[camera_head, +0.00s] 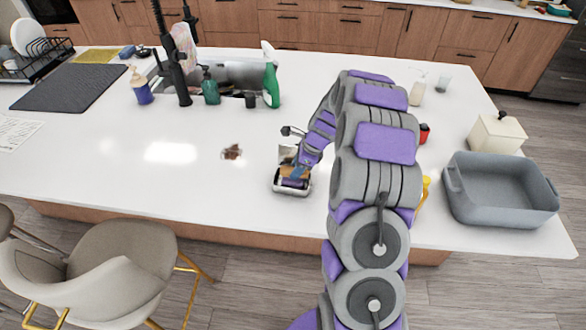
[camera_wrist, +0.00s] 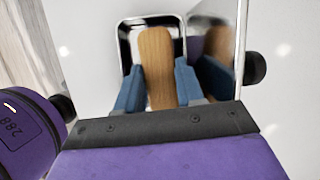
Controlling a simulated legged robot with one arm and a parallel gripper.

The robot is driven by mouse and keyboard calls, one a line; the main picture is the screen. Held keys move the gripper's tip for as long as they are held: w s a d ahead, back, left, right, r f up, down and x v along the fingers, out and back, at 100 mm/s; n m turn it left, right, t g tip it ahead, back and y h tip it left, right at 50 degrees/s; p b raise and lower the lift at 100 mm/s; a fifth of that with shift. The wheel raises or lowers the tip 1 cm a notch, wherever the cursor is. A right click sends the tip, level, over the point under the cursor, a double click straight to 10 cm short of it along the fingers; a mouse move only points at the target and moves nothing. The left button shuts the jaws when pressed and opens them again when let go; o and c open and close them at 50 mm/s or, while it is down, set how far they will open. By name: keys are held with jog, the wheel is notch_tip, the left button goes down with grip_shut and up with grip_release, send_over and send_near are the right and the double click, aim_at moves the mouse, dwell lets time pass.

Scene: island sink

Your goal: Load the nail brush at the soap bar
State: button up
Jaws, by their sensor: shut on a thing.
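My gripper (camera_wrist: 158,85) has its two blue fingers closed on the sides of a wooden-backed piece, which looks like the nail brush (camera_wrist: 155,60). The brush is over or inside the mouth of a small open metal box (camera_wrist: 124,42) with a shiny raised lid (camera_wrist: 218,48). In the head view the box (camera_head: 292,192) stands on the white counter, with my gripper (camera_head: 296,172) right at it. I cannot tell whether the brush touches anything in the box. No soap bar can be made out; the brush and fingers hide much of the box's inside.
A brown smear (camera_head: 232,152) lies on the counter left of the box. The sink with bottles, including a green spray bottle (camera_head: 271,82), is behind. A grey basin (camera_head: 500,190) and a cream canister (camera_head: 497,132) stand at right. The front left counter is clear.

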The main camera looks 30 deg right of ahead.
jog(key=shift+d, duration=0.25)
jog(key=shift+a, duration=1.1)
jog(key=shift+d+f, duration=0.2)
jog(key=shift+d, duration=0.3)
jog(key=shift+d+f, duration=0.15)
jog(key=shift+d, duration=0.3)
jog(key=shift+a, duration=0.75)
jog(key=shift+d, duration=0.55)
jog(key=shift+f, duration=0.1)
jog(key=shift+a, duration=0.3)
jog(key=shift+s+f+p, duration=0.1)
jog(key=shift+p, duration=0.55)
